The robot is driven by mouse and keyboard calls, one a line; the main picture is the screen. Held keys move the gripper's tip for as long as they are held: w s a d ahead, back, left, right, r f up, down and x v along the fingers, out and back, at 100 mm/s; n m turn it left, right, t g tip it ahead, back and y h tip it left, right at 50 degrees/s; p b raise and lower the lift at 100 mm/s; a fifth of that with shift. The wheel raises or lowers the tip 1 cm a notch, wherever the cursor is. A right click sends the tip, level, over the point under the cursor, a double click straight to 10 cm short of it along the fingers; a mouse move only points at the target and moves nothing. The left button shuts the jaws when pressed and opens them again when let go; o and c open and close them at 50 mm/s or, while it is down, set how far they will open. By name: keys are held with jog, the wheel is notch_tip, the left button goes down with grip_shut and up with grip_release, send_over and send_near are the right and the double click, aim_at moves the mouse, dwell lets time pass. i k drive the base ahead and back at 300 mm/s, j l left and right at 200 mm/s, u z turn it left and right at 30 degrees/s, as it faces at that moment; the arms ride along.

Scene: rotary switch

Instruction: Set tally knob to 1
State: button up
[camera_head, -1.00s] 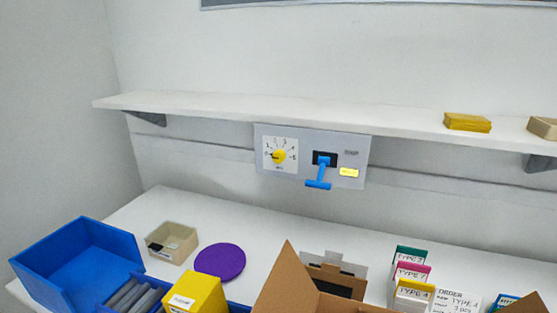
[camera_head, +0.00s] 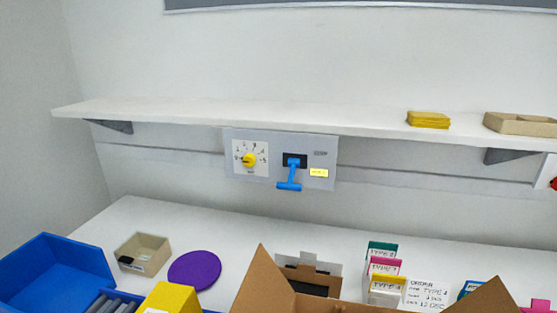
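The tally knob (camera_head: 249,160) is a round yellow knob on a white square dial, at the left of a grey wall panel (camera_head: 230,183) below the shelf. Printed marks run around the upper part of the dial. The pointer seems to point left, but it and the digits are too small to read surely. A blue T-shaped lever (camera_head: 291,174) in a black slot and a yellow label (camera_head: 319,173) are to the right of the knob on the same panel. My gripper is not in view.
A white shelf (camera_head: 300,122) juts out just above the panel. Below, the table holds a blue bin (camera_head: 60,270), a beige box (camera_head: 145,254), a purple disc (camera_head: 194,270), an open cardboard box (camera_head: 262,280) and several type cards (camera_head: 383,270). The space before the panel looks clear.

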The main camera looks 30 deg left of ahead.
aim_at(249, 159)
jog(key=i+j+u, duration=0.15)
jog(key=u, duration=0.9)
